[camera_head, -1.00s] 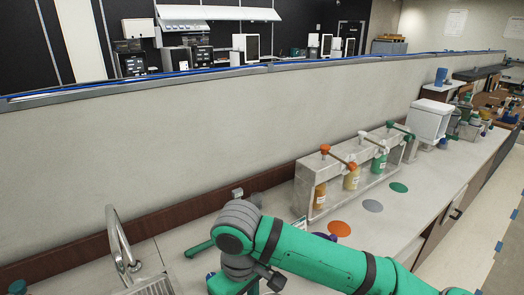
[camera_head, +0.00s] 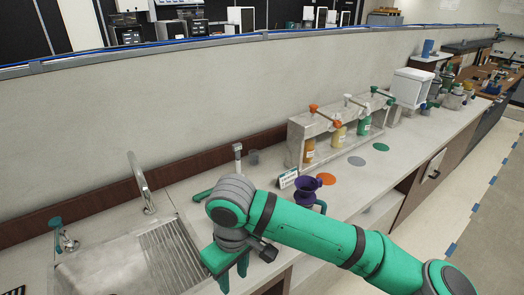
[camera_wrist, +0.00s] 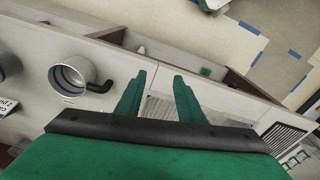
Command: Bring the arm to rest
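My arm (camera_head: 310,228) is green with grey and black joints and reaches in from the lower right over the counter. My gripper (camera_head: 233,275) hangs at the counter's front edge, fingers pointing down. In the wrist view my gripper (camera_wrist: 159,77) shows two green fingers apart with nothing between them.
A steel sink with a ribbed drainer (camera_head: 170,255) and tap (camera_head: 141,183) lies to the left. A syrup pump rack (camera_head: 340,135) stands at the back, with coloured discs before it. A low wall (camera_head: 150,120) runs behind the counter. The floor (camera_head: 470,210) at right is clear.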

